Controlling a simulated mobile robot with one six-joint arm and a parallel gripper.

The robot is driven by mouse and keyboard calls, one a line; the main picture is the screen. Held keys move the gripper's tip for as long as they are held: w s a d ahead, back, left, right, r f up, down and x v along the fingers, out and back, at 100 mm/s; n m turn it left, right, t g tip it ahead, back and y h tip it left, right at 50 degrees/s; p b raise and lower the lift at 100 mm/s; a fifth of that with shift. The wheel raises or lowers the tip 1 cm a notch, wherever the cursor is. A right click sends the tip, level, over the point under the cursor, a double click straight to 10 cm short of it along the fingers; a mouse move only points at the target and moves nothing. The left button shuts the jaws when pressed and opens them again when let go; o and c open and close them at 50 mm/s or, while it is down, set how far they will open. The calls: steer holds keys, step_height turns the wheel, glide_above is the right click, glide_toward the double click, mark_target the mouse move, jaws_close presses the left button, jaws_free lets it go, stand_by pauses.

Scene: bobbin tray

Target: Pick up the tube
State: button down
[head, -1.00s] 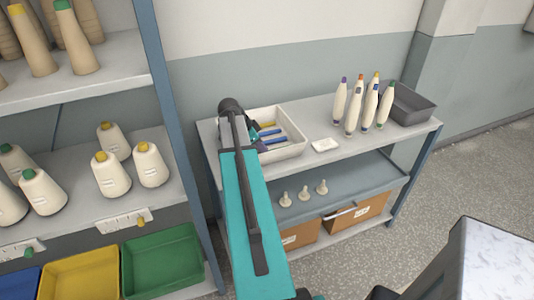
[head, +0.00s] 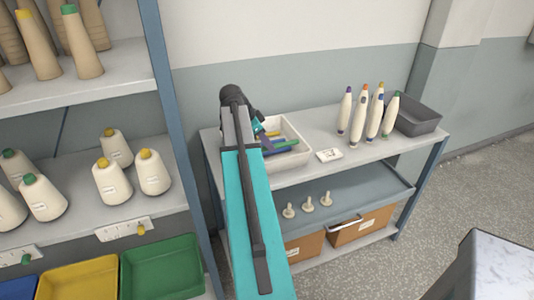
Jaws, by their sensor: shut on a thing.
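The white tray (head: 302,132) stands on the left of the grey cart's top. Several thin coloured tubes (head: 287,144), some green and blue, lie in it. My gripper (head: 262,134) is at the tray's left side, mostly hidden behind my own dark wrist and teal arm. It is shut on a tube. The held tube's colour and its exact place between the jaws cannot be made out.
A white card (head: 329,155) lies right of the tray. Several upright bobbins (head: 359,114) and a dark grey bin (head: 416,116) stand further right on the cart. A rack with cones (head: 113,182) stands close on the left.

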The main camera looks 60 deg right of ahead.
steer(key=shift+r, duration=1.3)
